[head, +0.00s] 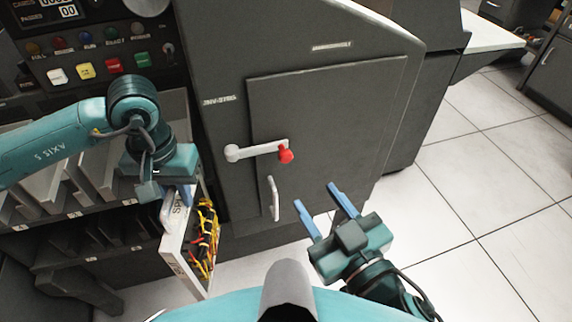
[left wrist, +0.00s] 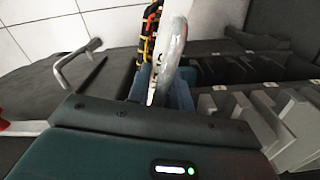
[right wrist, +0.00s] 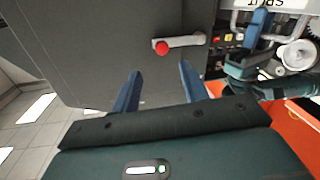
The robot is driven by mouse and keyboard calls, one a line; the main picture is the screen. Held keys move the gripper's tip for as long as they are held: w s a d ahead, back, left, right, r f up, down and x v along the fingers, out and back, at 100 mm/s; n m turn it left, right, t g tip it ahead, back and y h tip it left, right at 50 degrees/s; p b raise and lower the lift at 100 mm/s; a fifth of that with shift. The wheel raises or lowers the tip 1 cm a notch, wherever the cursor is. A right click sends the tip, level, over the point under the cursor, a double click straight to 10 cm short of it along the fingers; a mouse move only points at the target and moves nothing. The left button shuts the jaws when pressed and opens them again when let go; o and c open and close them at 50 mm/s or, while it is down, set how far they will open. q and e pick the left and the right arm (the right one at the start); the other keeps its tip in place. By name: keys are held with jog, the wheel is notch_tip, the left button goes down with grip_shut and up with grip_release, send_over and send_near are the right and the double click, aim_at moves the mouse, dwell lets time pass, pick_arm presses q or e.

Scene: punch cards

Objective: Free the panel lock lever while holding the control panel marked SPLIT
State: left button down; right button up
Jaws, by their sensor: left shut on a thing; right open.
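The SPLIT control panel (head: 176,243) is a light grey board with yellow, red and black wiring (head: 205,240) on one face. My left gripper (head: 175,190) is shut on its upper end, with the panel hanging below it beside the cabinet. The lock lever (head: 260,150) is a grey bar with a red knob (head: 286,156), lying nearly level on the cabinet door. It also shows in the right wrist view (right wrist: 185,42). My right gripper (head: 322,208) is open and empty, below and right of the lever, apart from it.
The dark grey cabinet door (head: 340,110) has a pale upright handle (head: 273,198) below the lever. Slotted shelves (head: 60,190) stand at the left under a row of coloured buttons (head: 98,69). The tiled floor (head: 480,200) at the right is clear.

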aim_at(286, 160)
pick_arm(q)
jog(key=shift+w, duration=0.1)
pick_arm(e)
jog(key=shift+a, duration=0.1)
pick_arm(q)
jog(key=shift+r, duration=0.25)
jog(key=shift+r+p, duration=0.5)
jog(key=shift+p, duration=0.1)
pick_arm(e)
jog(key=x, duration=1.2)
jog(key=shift+s+r, duration=0.1)
jog(key=shift+s+a, duration=0.1)
jog(key=shift+a, duration=0.05)
grip_shut()
